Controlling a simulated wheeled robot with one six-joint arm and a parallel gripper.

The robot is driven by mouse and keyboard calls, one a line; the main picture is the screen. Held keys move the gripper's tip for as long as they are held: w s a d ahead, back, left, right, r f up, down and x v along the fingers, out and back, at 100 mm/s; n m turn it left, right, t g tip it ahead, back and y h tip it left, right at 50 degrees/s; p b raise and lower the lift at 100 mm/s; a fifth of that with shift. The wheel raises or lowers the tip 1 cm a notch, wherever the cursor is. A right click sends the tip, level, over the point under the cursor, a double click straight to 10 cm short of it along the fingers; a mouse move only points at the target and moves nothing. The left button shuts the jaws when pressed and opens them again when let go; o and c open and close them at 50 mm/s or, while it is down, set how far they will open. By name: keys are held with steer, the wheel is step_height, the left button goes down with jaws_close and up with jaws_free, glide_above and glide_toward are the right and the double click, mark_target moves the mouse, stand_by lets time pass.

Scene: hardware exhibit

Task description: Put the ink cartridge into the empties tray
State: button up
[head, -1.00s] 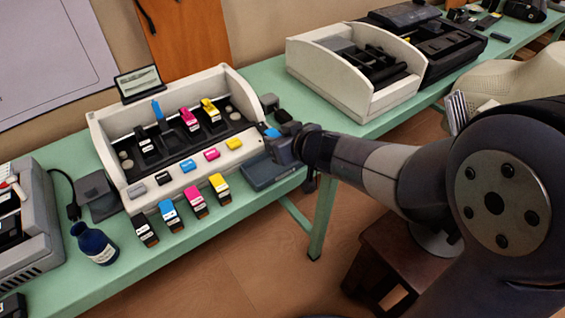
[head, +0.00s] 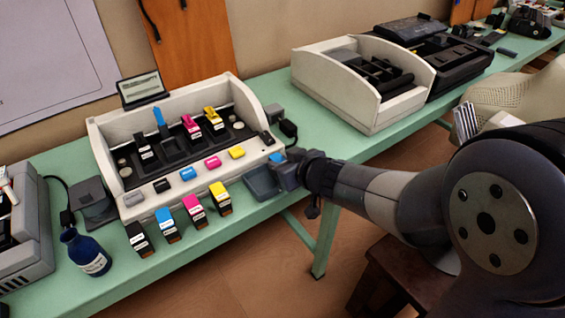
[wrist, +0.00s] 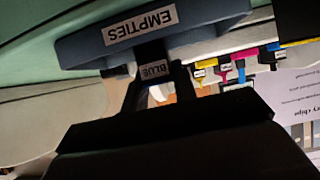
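The ink cartridge (wrist: 152,52) is dark with a white BLUE label. In the wrist view it sits between the two fingers of my gripper (wrist: 158,84), which is shut on it. In the head view its blue top (head: 277,157) shows beside my gripper (head: 285,172). The empties tray is a shallow blue-grey tray (head: 259,186) at the printer's right end. In the wrist view its wall (wrist: 85,47) carries an EMPTIES label. The cartridge overlaps the tray's edge there; I cannot tell whether they touch. My gripper hides the tray's right part in the head view.
A blue bottle (head: 86,253) stands at front left. Another white machine (head: 368,110) stands at right on the green bench.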

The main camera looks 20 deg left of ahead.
steer(key=o, duration=0.5)
steer(key=shift+c, duration=0.2)
steer(key=shift+r, duration=0.25)
steer(key=p+v, duration=0.6)
steer(key=v, duration=0.6)
steer(key=shift+f, duration=0.15)
steer(key=shift+s, duration=0.1)
